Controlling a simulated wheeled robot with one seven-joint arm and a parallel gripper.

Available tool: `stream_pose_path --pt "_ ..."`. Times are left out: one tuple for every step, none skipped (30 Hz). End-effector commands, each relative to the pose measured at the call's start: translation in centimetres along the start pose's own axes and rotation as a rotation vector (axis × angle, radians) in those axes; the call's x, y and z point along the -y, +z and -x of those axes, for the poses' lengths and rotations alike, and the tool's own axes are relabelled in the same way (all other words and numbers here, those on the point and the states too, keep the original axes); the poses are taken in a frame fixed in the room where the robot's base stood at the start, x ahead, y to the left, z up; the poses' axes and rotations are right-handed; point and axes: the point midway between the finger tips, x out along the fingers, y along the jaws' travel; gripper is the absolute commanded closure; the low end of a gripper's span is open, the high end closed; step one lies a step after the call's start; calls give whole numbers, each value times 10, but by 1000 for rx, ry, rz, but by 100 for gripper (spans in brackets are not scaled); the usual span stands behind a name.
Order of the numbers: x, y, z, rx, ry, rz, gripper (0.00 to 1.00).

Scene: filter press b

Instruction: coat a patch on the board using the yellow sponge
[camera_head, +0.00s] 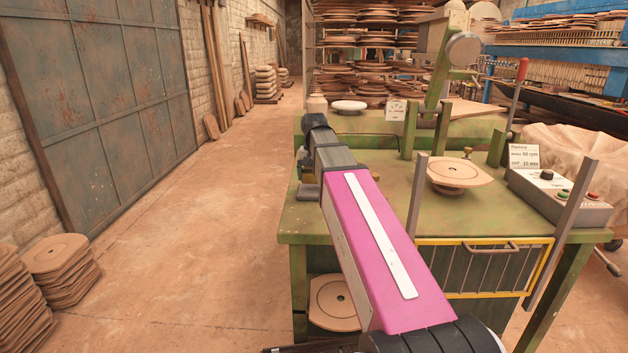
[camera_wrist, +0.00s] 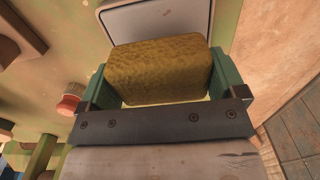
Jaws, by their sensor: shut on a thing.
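My gripper (camera_wrist: 160,82) is shut on the yellow sponge (camera_wrist: 158,68), a block with a rough surface, held between two green fingers in the wrist view. A pale grey board (camera_wrist: 118,24) with rounded corners and a dark edge lies beyond the sponge on the green surface. The sponge hides the near part of the board. I cannot tell whether the sponge touches it. No coated patch shows on the visible part of the board.
A green bench (camera_head: 390,205) carries a round clay-coloured plate (camera_head: 459,172), upright posts and a grey control box (camera_head: 560,200) with buttons. A red knob (camera_wrist: 71,98) shows left of my gripper in the wrist view. The floor (camera_head: 190,230) left of the bench is open.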

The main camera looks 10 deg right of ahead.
Motion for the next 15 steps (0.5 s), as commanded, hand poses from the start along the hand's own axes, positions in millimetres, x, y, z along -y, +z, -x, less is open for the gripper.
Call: stream_pose_path --pt "0 0 4 0 0 0 29" --pt "0 0 6 0 0 0 29" --pt "0 0 9 0 0 0 29" --pt "0 0 10 0 0 0 29" --pt "0 0 13 0 0 0 29" --pt "0 0 15 -1 0 0 29" --pt "0 0 17 -1 0 0 29" --pt "0 0 20 -1 0 0 29" --pt "0 -1 22 -1 0 0 29" --pt "0 -1 25 -1 0 0 29" --pt "0 0 27 -1 0 0 29" --pt "0 0 29 0 0 0 29" --pt "0 0 31 0 0 0 29" --pt "0 0 33 0 0 0 29" --pt "0 0 36 0 0 0 29"
